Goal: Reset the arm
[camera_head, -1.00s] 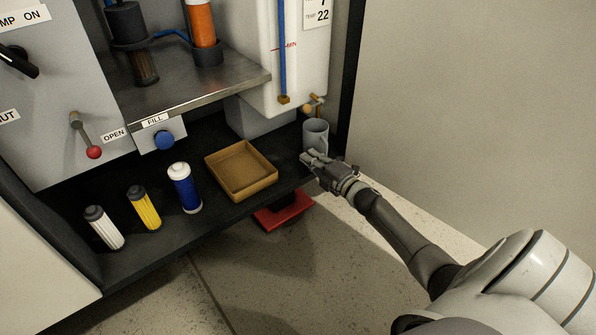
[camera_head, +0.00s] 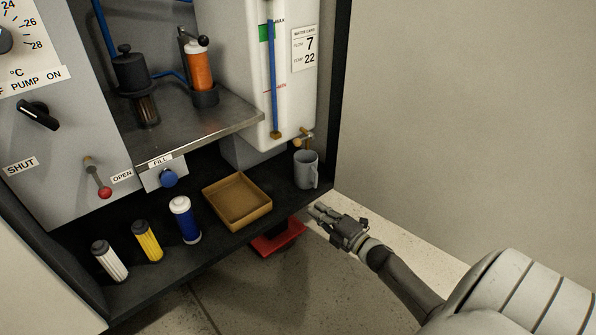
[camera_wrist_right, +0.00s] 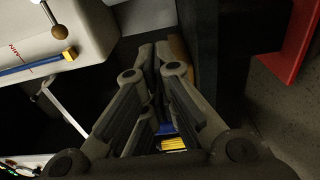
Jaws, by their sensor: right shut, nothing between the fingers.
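My right gripper (camera_head: 322,214) is in front of the shelf's right front edge, below and to the right of the grey mug (camera_head: 306,170), and apart from it. In the right wrist view the fingers (camera_wrist_right: 155,50) are closed together with nothing held. The grey mug stands upright on the dark shelf under the small tap (camera_head: 304,137) of the white water tank (camera_head: 297,80). My left gripper is not in either view.
On the dark shelf (camera_head: 226,234) stand a brown tray (camera_head: 262,212), a blue cartridge (camera_head: 186,222), a yellow one (camera_head: 148,242) and a white one (camera_head: 110,262). A red pedal (camera_head: 280,240) lies below the edge. A plain wall (camera_head: 450,110) is at right.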

